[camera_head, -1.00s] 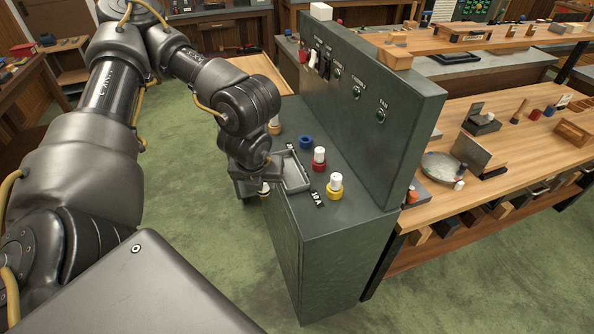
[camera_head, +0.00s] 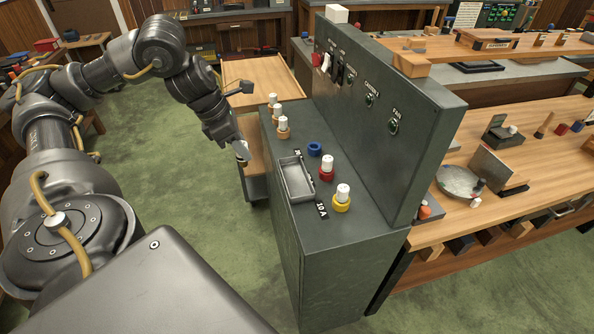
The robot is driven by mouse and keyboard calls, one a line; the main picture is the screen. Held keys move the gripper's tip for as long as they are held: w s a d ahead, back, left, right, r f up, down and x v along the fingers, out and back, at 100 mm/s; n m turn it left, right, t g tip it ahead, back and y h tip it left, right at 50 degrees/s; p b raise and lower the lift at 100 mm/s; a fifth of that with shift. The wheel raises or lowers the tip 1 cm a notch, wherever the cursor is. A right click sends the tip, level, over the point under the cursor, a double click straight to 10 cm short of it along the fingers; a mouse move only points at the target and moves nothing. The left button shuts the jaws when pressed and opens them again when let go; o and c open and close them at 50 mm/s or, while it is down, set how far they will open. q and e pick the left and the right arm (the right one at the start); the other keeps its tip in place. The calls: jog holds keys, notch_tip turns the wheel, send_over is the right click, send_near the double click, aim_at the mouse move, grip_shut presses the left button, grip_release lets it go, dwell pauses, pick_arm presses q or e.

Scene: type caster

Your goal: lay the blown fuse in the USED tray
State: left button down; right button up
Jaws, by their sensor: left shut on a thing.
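My left gripper (camera_head: 240,148) hangs just off the left edge of the grey cabinet's ledge. It is shut on a small pale thing (camera_head: 242,151), likely the fuse, mostly hidden by the fingers. A shallow grey tray (camera_head: 284,187) lies on the ledge to the right of the gripper and looks empty. The small label by its far end is too small to read, so I cannot confirm it says USED. A blue ring socket (camera_head: 314,149) without a white cap is right of the tray. My right gripper is not in view.
White-capped fuses stand in a red ring (camera_head: 326,172) and a yellow ring (camera_head: 342,204); several tan-based ones (camera_head: 283,127) line the ledge's far end. The upright switch panel (camera_head: 385,150) borders the ledge on the right. Green floor lies open to the left.

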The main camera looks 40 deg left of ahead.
pick_arm(q)
jog(key=shift+r, duration=0.1)
jog(key=shift+w+d+f, duration=0.1)
jog(key=shift+w+f, duration=0.1)
jog(key=shift+w, duration=0.05)
jog(key=w+d+f+b, duration=0.3)
jog(key=w+d+f, duration=0.2)
jog(key=w+f, duration=0.3)
jog(key=shift+w+d+f, duration=0.25)
jog(key=shift+w+f, duration=0.15)
jog(key=shift+w, duration=1.4)
jog(key=x, duration=0.3)
jog(key=shift+s+a+p, duration=0.2)
jog(key=shift+p, duration=0.15)
jog(key=shift+f, duration=0.55)
